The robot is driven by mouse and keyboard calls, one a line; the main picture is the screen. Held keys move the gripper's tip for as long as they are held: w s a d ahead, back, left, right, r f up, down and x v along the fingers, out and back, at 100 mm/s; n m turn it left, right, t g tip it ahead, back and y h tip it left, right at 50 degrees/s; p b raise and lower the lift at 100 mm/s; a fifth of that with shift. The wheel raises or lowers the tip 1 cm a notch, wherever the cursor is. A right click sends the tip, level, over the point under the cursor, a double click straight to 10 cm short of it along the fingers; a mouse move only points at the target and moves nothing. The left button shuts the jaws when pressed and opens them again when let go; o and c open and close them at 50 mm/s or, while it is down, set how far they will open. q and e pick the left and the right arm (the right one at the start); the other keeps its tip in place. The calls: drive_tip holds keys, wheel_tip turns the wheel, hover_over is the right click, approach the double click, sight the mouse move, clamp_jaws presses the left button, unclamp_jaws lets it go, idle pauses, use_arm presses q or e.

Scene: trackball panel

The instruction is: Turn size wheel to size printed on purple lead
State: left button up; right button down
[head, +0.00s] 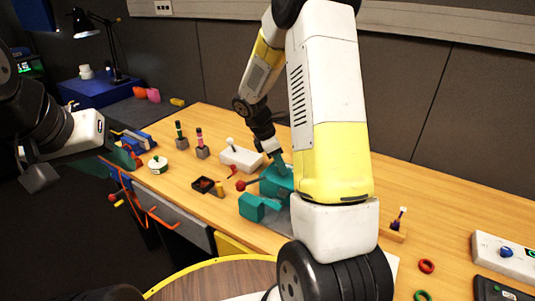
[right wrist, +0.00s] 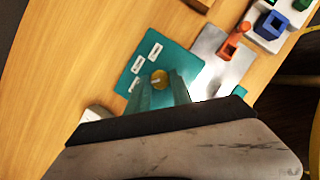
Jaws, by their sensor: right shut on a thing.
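A teal box (head: 272,187) sits mid-table in the head view. In the right wrist view its teal panel (right wrist: 128,72) carries several white labels, too small to read, and a round brass knob (right wrist: 158,78). The knob may be the size wheel. My right gripper (right wrist: 161,90) points down at the panel, its fingers closed about the knob; in the head view the gripper (head: 277,158) is over the box. A small purple piece with a white top (head: 401,216), possibly the purple lead, stands in a wooden block; its print is unreadable. My left gripper (head: 38,174) hangs at far left, jaws unclear.
A white box with a white knob (head: 240,157) stands behind the teal box. My right arm hides part of the table.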

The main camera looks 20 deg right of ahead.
drive_tip(key=shift+m, duration=0.3)
drive_tip(key=m, duration=0.2)
drive_tip(key=m+g, duration=0.1)
drive_tip(key=shift+w+m+g+y, duration=0.2)
drive_tip(key=shift+m+g+y, duration=0.1)
drive_tip(key=shift+m, duration=0.1)
drive_tip(key=shift+w+d+m+g+y, duration=0.1)
drive_tip(key=shift+m+g+y, duration=0.25)
drive_tip(key=shift+m, duration=0.95)
drive_tip(key=shift+w+d+m+g+y, duration=0.1)
drive_tip(key=shift+m+g+y, duration=0.2)
drive_tip(key=shift+m, duration=1)
drive_tip(key=c, duration=1.1)
unclamp_jaws()
drive_tip(key=shift+c, duration=0.2)
drive_tip(key=v, duration=0.8)
